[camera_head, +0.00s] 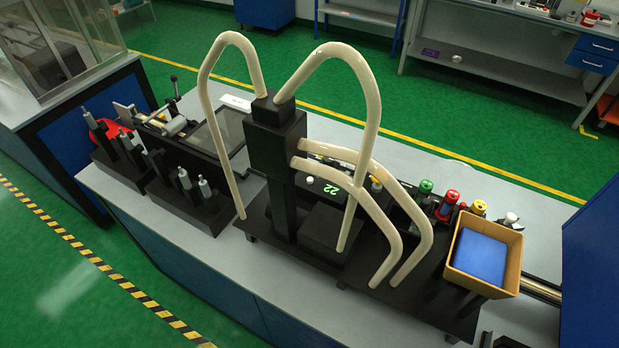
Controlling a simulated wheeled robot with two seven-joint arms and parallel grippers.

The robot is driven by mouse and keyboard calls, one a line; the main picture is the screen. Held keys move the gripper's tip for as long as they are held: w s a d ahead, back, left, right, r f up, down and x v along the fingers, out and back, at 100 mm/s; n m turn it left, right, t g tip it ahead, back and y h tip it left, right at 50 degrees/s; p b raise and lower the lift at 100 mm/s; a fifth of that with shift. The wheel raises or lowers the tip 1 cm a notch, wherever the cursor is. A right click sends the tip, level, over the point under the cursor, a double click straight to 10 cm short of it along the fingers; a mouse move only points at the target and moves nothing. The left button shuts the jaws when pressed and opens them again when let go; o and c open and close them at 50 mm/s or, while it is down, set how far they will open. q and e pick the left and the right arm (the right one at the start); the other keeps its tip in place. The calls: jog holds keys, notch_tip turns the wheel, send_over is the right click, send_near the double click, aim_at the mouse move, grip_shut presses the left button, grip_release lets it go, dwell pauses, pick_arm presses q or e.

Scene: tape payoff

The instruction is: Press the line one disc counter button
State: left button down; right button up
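A dark counter panel with a green lit display reading 22 (330,188) sits behind the black post of the machine on the bench. A small white round button (309,180) is on the panel just left of the digits. I cannot tell from any label which line it belongs to. Cream curved tubes (372,110) arch in front of and around the panel and hide part of it. Neither of my grippers shows clearly in this view.
The black post (277,150) and tubes stand close to the panel. Coloured knobs, one green (425,187), and a tan bin with a blue inside (484,257) stand to the right. Black fixtures (190,195) stand at left. Bare grey bench top (480,185) shows behind.

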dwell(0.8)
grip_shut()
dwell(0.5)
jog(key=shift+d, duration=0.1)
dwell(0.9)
